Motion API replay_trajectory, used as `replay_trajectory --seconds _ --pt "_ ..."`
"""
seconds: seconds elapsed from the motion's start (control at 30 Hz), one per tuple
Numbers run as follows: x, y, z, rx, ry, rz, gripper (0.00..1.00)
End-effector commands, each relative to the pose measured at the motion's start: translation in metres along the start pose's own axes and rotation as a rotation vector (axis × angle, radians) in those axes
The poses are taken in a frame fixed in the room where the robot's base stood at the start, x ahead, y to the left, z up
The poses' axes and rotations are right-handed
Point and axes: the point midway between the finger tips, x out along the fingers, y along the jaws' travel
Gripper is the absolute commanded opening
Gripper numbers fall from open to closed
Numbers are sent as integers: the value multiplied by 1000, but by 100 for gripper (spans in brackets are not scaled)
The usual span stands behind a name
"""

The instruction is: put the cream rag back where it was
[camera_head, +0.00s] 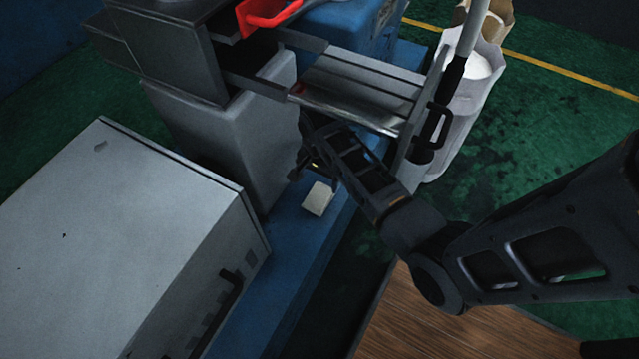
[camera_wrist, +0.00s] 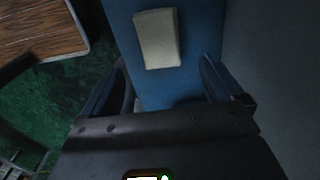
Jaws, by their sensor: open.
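The cream rag (camera_head: 318,198) is a small, flat, folded block lying on the blue base surface (camera_head: 283,282) beside a grey cabinet. In the wrist view the rag (camera_wrist: 158,38) lies on the blue strip, beyond the fingertips and between their lines. My gripper (camera_wrist: 160,75) is open and empty, with one finger on each side and the rag apart from both. In the head view my gripper (camera_head: 303,170) is partly hidden by my arm and is just behind the rag, under the pulled-out drawer.
A metal drawer (camera_head: 360,88) juts out above my gripper. A white cabinet (camera_head: 130,235) with a dark handle stands at left. A grey block (camera_head: 215,130) stands close behind the rag. White sacks (camera_head: 470,95) stand at right. A wooden top (camera_head: 420,325) is at the front.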

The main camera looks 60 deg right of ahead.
Motion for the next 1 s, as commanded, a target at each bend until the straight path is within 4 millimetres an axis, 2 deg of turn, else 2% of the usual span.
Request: replay_trajectory --seconds 0.03,0.1,0.23,0.4,0.6,0.67,0.83,1.0 --pt "-11 0 0 0 0 -1 94" --pt "-21 0 0 0 0 -1 94" --pt "-34 0 0 0 0 0 94" --pt "-39 0 0 0 -1 1 94" --pt "-35 5 5 -23 10 -13 94" --pt "-30 11 11 -56 26 -32 94" --pt "-15 42 43 -243 123 -150 94" --pt "-21 78 79 -474 249 -299 94"
